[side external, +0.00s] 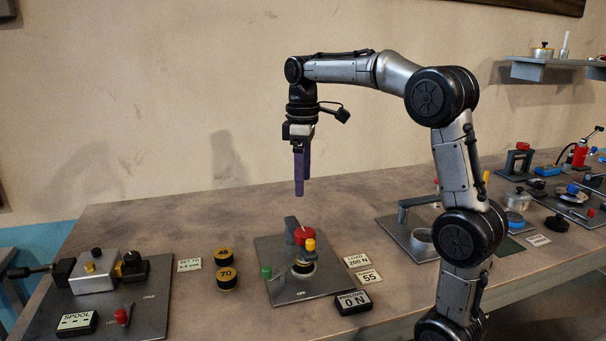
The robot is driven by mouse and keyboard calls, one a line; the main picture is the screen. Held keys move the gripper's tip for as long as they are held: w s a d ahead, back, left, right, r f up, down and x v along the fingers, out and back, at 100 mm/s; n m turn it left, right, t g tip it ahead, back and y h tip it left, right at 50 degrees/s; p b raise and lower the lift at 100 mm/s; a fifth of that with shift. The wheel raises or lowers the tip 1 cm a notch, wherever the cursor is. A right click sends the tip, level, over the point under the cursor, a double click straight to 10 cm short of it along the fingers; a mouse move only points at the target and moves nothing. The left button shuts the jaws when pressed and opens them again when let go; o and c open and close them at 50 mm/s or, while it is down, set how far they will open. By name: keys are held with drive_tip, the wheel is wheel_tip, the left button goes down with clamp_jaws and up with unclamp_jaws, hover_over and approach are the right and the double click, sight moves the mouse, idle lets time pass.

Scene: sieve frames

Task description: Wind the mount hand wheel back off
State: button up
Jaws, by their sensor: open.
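The mount (292,230) stands on a grey plate (300,290) in the middle of the table. A red round part on it (302,235), with a yellow peg (310,244) at its side, looks like the hand wheel. Below it are pale and dark round parts; a green-knobbed lever (266,272) sits at the plate's left. My gripper (301,187), with purple fingers pointing down, hangs above the mount, clear of the red part. It is open and holds nothing. The fingers are seen nearly edge-on, so the gap between them is hard to see.
Two black cylinders marked 45 (222,253) and 70 (228,275) stand left of the plate. A display reading 0 N (352,302) and cards (357,260) lie at its right. A spool station (98,272) is far left; other fixtures crowd the right.

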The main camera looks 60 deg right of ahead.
sight(304, 232)
drive_tip(key=shift+r, duration=0.25)
drive_tip(key=f+m, duration=0.4)
drive_tip(key=m, duration=0.2)
drive_tip(key=f+m, duration=0.5)
drive_tip(key=m, duration=0.2)
drive_tip(key=f+m, duration=0.5)
drive_tip(key=m, duration=0.2)
drive_tip(key=shift+s, duration=0.2)
drive_tip(key=c, duration=1.4)
